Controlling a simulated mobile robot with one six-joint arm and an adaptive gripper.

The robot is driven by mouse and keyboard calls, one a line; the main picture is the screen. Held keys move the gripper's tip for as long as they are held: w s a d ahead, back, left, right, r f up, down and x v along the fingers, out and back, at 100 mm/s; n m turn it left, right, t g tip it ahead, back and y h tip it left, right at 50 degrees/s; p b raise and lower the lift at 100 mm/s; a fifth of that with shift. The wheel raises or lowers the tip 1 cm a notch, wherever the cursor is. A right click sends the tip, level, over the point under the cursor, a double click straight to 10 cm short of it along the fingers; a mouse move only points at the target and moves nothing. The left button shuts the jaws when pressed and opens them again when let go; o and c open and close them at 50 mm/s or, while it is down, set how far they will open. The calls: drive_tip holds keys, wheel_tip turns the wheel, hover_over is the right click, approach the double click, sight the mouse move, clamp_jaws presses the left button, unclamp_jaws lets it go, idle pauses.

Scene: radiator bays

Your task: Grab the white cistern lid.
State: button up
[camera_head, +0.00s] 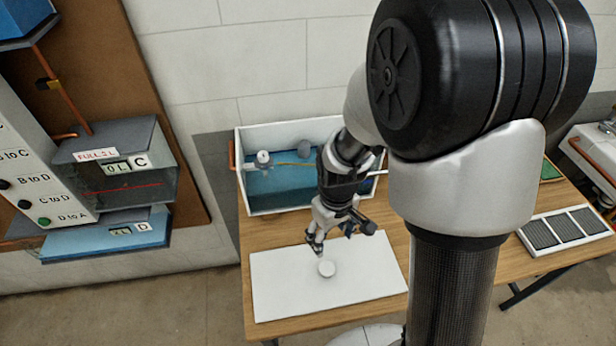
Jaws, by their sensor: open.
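The white cistern lid (285,290) appears to be the flat white rectangular slab lying on the wooden table. A round pale knob (327,269) stands near its middle. My gripper (318,249) is open and points down just behind and slightly left of the knob. It looks empty, and I cannot tell its exact height above the lid. The open white cistern (241,172) with blue water inside stands behind the lid. My arm hides part of its right side.
A white frame with dark grey panels (563,229) lies at the table's right. A wall board with labelled tanks (120,165) and buttons is at left. A green item (549,170) lies at the back right.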

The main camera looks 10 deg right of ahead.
wheel_tip(320, 180, down, 2)
drive_tip(key=b, duration=0.3)
hover_over(327, 268)
drive_tip(key=f, duration=1.1)
drive_tip(key=shift+s+f, duration=0.1)
drive_tip(key=shift+s, duration=0.25)
drive_tip(key=shift+w+f+b, duration=0.2)
drive_tip(key=shift+f+b, duration=0.35)
drive_tip(key=shift+f, duration=1)
drive_tip(key=shift+w+f+b, duration=0.15)
drive_tip(key=shift+f+b, duration=0.4)
drive_tip(key=shift+f, duration=0.95)
drive_tip(key=shift+c, duration=0.5)
clamp_jaws()
drive_tip(key=shift+r, duration=0.15)
